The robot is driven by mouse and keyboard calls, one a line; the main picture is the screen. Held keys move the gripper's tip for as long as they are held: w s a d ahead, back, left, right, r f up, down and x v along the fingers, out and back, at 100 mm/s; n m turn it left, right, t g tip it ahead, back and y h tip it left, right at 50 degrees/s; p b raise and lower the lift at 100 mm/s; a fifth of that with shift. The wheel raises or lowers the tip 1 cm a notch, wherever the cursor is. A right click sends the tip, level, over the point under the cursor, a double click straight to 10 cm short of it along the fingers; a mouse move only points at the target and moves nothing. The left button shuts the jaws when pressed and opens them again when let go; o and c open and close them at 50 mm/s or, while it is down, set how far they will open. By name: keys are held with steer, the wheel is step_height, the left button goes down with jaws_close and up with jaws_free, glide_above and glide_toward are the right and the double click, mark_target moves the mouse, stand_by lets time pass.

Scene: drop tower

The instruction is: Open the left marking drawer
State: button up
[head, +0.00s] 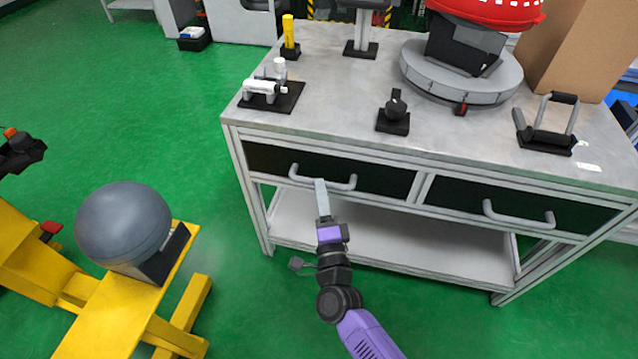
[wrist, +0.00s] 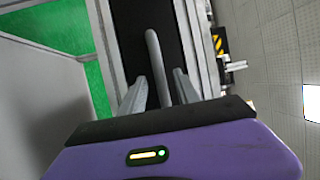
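The left marking drawer (head: 385,178) is a black-fronted drawer under the workbench top, flush with the frame and closed. Its grey bar handle (head: 343,185) shows in the head view and also in the wrist view (wrist: 153,48). My gripper (head: 320,183) is at the handle, near its middle. In the wrist view my gripper (wrist: 160,80) is open, with one finger on each side of the handle bar and a visible gap to each. Whether the fingertips reach past the bar cannot be told.
The workbench top (head: 340,85) carries several fixtures and a red domed object (head: 490,10). A right drawer with its own handle (head: 518,218) is beside the left one. A yellow stand with a grey sphere (head: 123,222) stands at left. Green floor is clear between them.

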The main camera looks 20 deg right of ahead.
steer(key=shift+x, duration=1.7)
jaws_close()
